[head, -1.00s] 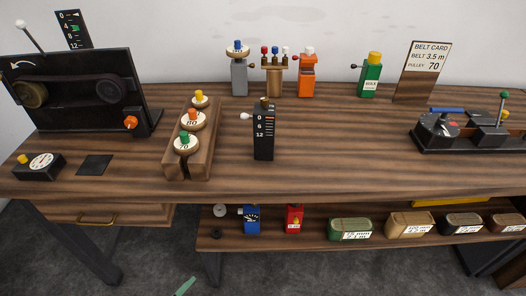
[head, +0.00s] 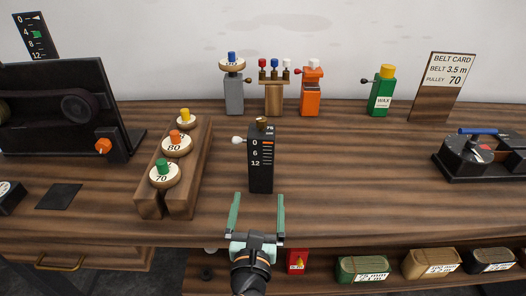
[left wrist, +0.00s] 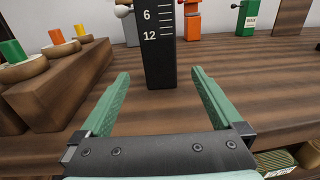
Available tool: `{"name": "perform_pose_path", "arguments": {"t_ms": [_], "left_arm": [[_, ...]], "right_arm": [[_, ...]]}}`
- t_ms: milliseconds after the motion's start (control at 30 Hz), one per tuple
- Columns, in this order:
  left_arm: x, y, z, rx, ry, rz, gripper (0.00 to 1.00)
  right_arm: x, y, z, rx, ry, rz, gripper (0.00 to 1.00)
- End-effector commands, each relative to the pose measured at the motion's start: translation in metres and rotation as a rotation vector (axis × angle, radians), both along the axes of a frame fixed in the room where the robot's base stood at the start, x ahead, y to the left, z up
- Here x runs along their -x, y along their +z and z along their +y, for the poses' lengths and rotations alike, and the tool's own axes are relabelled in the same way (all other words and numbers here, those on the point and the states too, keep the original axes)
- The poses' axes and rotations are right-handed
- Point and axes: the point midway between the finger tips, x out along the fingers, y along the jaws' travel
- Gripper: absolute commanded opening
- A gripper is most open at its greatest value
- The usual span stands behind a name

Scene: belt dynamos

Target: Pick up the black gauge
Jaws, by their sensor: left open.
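The black gauge (head: 261,165) stands upright on the wooden bench, with a white scale marked 0, 6 and 12, a brass top and a white knob on its left side. Its lower part shows in the left wrist view (left wrist: 160,55), centred beyond the fingertips. My left gripper (head: 257,198) is open and empty, its green fingers pointing at the gauge from the bench's front side. In the left wrist view its fingers (left wrist: 158,75) lie to either side of the gauge's line, with the gauge at or just beyond the tips. My right gripper does not show.
A wooden rack (head: 190,180) with labelled pulleys stands left of the gauge. Behind are a grey post (head: 234,97), an orange device (head: 311,95) and a green wax bottle (head: 381,95). A black device (head: 480,155) stands at right. Bench is clear right of the gauge.

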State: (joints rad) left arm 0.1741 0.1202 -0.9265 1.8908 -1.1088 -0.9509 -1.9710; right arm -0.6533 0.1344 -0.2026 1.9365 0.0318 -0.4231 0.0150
Motion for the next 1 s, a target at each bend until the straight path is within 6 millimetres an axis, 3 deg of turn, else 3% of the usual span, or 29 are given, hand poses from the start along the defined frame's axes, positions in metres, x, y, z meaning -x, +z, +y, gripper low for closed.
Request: {"name": "perform_pose_path", "arguments": {"t_ms": [400, 633, 1000], "left_arm": [[-0.062, 0.0, -0.005, -0.002, 0.001, -0.002, 1.0], [-0.079, -0.001, -0.006, 0.001, 0.0, -0.001, 1.0], [-0.123, -0.005, -0.008, 0.001, -0.001, 0.001, 1.0]], "right_arm": [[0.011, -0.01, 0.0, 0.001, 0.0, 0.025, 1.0], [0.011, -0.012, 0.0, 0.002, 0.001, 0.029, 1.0], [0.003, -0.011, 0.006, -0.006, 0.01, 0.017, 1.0]]}}
